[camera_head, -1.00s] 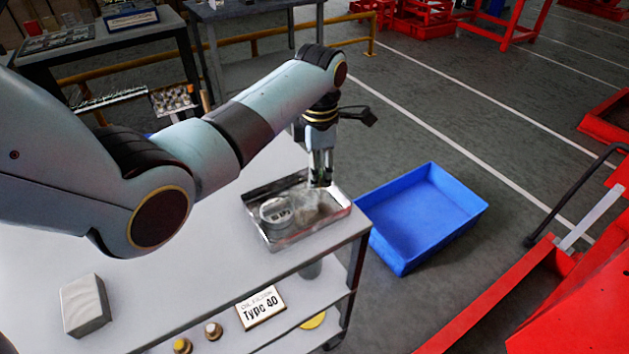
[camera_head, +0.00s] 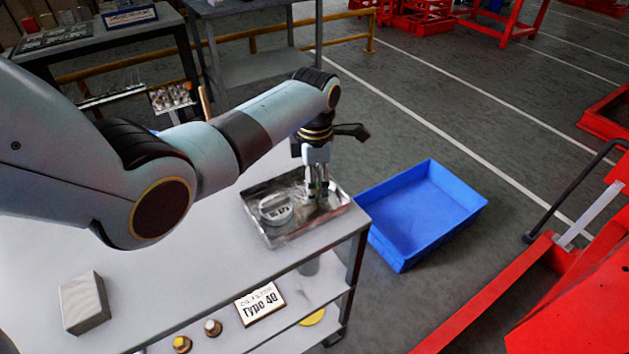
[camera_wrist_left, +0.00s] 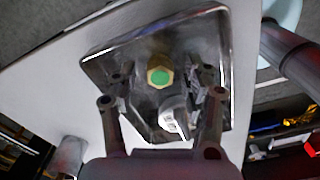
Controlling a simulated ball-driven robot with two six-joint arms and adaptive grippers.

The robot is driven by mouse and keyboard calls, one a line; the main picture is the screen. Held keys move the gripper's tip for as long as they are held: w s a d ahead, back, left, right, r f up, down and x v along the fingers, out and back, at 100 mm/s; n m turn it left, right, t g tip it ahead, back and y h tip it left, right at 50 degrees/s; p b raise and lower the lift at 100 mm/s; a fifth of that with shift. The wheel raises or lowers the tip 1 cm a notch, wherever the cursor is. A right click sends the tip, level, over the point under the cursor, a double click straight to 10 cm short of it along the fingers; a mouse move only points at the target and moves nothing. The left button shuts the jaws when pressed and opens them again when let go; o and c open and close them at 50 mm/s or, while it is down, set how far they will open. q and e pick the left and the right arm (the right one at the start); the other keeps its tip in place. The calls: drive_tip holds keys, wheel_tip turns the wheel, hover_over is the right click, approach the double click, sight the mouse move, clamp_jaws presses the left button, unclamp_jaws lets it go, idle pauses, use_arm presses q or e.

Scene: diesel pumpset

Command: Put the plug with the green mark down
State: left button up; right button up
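The plug with the green mark (camera_wrist_left: 159,77) shows in the left wrist view as a brass hex head with a bright green face. It is inside the metal tray (camera_head: 272,239), between the fingers of my left gripper (camera_head: 318,195). The left wrist view shows the fingers spread, with a gap on each side of the plug. The fingertips are low inside the right part of the tray. In the head view the plug cannot be made out between the fingers. My right gripper is in neither view.
A round pale metal part (camera_head: 275,210) is in the tray left of the gripper. The tray sits at the corner of a grey trolley (camera_head: 190,290). A blue bin (camera_head: 420,212) lies right on the floor.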

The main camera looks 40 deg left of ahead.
use_arm(q)
drive_tip(key=shift+r, duration=0.55)
wheel_tip(320, 180, up, 11)
drive_tip(key=shift+p, duration=0.35)
drive_tip(key=shift+r, duration=0.1)
